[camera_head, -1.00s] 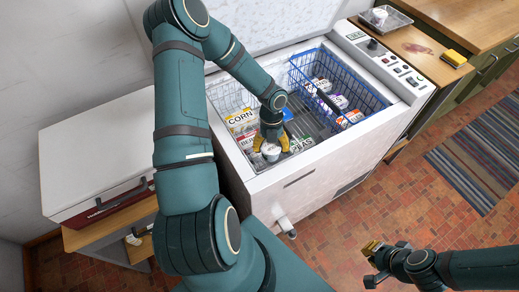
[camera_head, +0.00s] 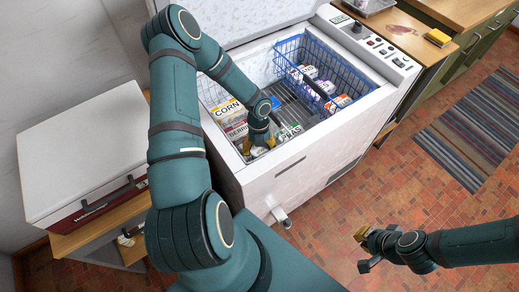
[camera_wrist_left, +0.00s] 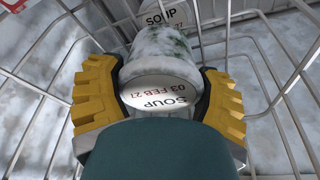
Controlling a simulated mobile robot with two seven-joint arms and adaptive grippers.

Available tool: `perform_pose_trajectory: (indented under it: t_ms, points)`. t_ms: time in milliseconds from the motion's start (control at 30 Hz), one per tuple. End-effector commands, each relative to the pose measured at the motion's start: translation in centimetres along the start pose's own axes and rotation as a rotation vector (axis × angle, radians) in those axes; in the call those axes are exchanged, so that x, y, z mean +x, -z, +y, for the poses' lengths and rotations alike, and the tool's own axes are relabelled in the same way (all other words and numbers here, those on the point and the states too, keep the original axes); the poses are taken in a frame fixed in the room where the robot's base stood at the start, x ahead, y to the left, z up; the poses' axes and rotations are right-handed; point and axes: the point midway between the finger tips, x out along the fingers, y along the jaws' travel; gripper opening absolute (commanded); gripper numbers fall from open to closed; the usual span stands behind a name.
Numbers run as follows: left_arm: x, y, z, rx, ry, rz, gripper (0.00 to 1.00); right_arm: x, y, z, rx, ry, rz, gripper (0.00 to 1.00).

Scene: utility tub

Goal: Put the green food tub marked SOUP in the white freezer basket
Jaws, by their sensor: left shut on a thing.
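My left gripper (camera_head: 259,147) reaches down into the front left part of the chest freezer. In the left wrist view its yellow fingers are shut on a frosted tub (camera_wrist_left: 160,95), whose white lid reads SOUP 03 FEB 27; dark green shows through the frost. White wires of the freezer basket (camera_wrist_left: 262,62) surround the tub and fingers; whether the tub touches the basket floor I cannot tell. A second lid marked SOUP (camera_wrist_left: 163,17) shows just beyond. In the head view the arm hides the held tub. My right gripper (camera_head: 363,248) is open and empty above the floor.
Bags marked CORN (camera_head: 226,108) and BERRIES (camera_head: 238,130) lie left of my left gripper, one ending in AS (camera_head: 291,130) right of it. The freezer's white front rim (camera_head: 300,147) is close.

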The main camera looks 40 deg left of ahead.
Motion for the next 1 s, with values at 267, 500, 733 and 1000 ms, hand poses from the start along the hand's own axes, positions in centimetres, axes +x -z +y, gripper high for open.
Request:
perform_pose_trajectory:
  t_ms: [267,500,733,1000]
  points:
    - [0.1,0.0,0.0,0.0,0.0,0.0,1.0,0.0,0.0,0.0,0.0,0.0,0.001,0.0]
    - [-0.9,0.0,0.0,-0.001,0.0,-0.001,1.0,-0.3,0.0,-0.1,0.0,0.0,0.0,0.0]
    - [-5.2,0.0,0.0,-0.001,0.0,-0.004,1.0,-1.2,0.1,-0.5,0.002,0.0,0.001,0.0]
    - [-10.2,0.0,0.0,-0.001,0.0,-0.002,1.0,-2.1,0.6,-0.8,0.004,-0.001,0.011,0.0]
